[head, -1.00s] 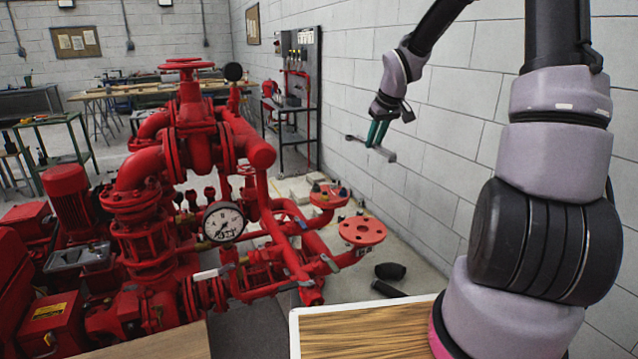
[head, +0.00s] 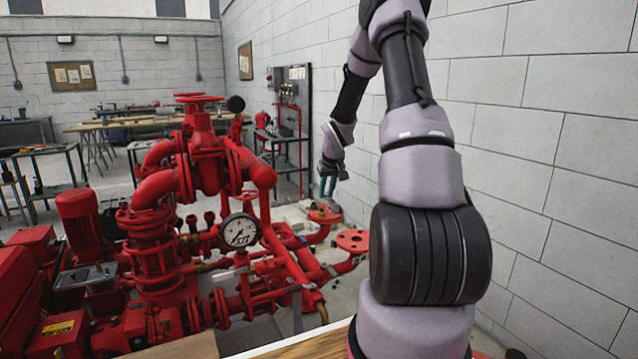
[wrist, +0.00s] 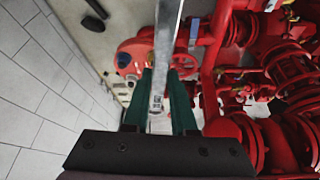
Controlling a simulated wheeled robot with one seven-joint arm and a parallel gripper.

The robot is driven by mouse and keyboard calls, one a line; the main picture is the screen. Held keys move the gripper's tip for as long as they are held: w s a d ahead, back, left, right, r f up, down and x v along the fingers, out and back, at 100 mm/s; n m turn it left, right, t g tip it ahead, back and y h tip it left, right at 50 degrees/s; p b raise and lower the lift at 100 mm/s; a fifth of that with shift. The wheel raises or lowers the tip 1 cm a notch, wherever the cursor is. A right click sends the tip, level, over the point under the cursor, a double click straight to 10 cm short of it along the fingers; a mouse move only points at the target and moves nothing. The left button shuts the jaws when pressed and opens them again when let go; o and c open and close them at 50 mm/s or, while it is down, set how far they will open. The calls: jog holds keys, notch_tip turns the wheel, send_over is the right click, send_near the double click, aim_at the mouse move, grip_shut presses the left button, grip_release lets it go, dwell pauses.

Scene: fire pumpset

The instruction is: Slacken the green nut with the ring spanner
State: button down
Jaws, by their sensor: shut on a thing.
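My gripper (wrist: 158,78) has green fingers and is shut on a grey metal spanner (wrist: 167,40). In the wrist view the spanner runs up from between the fingers to the top edge, so its far end is out of frame. In the head view my gripper (head: 329,184) is small and far off, just above the round red flange (head: 325,214); the spanner cannot be made out there. In the wrist view red flange parts (wrist: 128,62) lie beyond the fingers, partly hidden by the spanner. I cannot pick out the green nut in either view.
The red pumpset with a pressure gauge (head: 239,231) fills the left and middle. A second red flange (head: 352,240) stands nearer to me. A block wall (head: 540,150) runs along the right. A wooden tabletop (head: 310,346) is at the bottom.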

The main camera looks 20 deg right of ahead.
jog(key=shift+f, duration=0.3)
jog(key=shift+a, duration=0.45)
jog(key=f, duration=0.5)
jog(key=shift+w+d, duration=0.15)
jog(key=shift+d, duration=0.1)
jog(key=shift+f, duration=1.4)
jog(key=shift+d, duration=0.1)
